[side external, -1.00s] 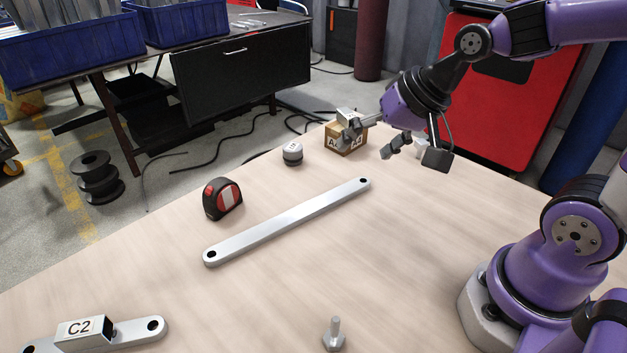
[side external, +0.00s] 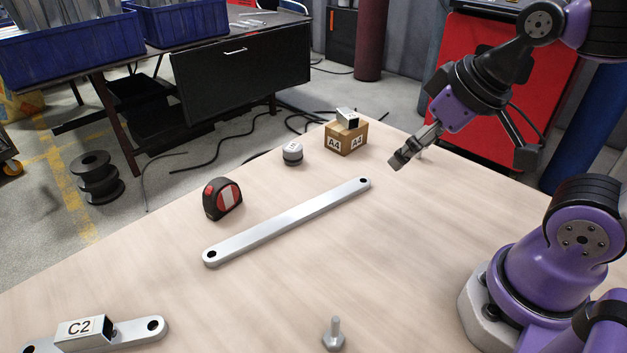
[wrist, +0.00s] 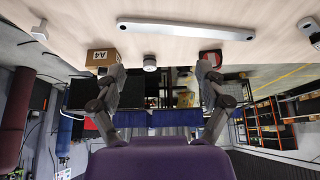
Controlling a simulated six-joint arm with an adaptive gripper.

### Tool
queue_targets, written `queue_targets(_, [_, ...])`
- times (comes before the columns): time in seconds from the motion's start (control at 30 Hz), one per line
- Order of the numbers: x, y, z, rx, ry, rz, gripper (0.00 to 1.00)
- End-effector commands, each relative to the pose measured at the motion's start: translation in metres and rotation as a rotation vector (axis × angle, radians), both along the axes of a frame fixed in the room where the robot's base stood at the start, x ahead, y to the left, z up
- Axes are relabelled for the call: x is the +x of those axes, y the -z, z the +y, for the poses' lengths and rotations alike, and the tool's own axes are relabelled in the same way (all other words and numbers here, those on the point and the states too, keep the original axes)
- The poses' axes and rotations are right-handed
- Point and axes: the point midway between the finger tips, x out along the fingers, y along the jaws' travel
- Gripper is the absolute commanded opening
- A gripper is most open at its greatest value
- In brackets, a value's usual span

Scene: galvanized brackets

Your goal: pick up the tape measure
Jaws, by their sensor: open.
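The tape measure (side external: 223,198), black with a red and white face, stands on the table at the left, beyond the long flat bar. In the wrist view the tape measure (wrist: 210,58) shows near the right fingertip, partly behind it. My gripper (side external: 402,158) is above the right part of the table, well apart from the tape measure. In the wrist view my gripper (wrist: 160,72) has its two fingers spread wide with nothing between them.
A galvanized bar (side external: 290,221) lies between my gripper and the tape measure. A box marked A4 (side external: 346,140) with a bracket on top and a round grey item (side external: 292,154) stand at the back. A bolt (side external: 333,334) and bracket C2 (side external: 84,331) are in front.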

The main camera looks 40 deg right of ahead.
Motion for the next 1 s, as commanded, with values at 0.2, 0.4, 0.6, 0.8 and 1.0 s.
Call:
queue_targets(0.2, [0.0, 0.0, 0.0, 0.0, 0.0, 0.0, 0.84])
queue_targets(0.4, [0.0, 0.0, 0.0, 0.0, 0.0, 0.0, 1.0])
queue_targets(0.6, [0.0, 0.0, 0.0, 0.0, 0.0, 0.0, 1.0])
queue_targets(0.8, [0.001, -0.001, 0.0, 0.001, 0.0, 0.0, 1.0])
queue_targets(1.0, [0.038, -0.014, 0.011, 0.002, -0.027, 0.021, 1.0])
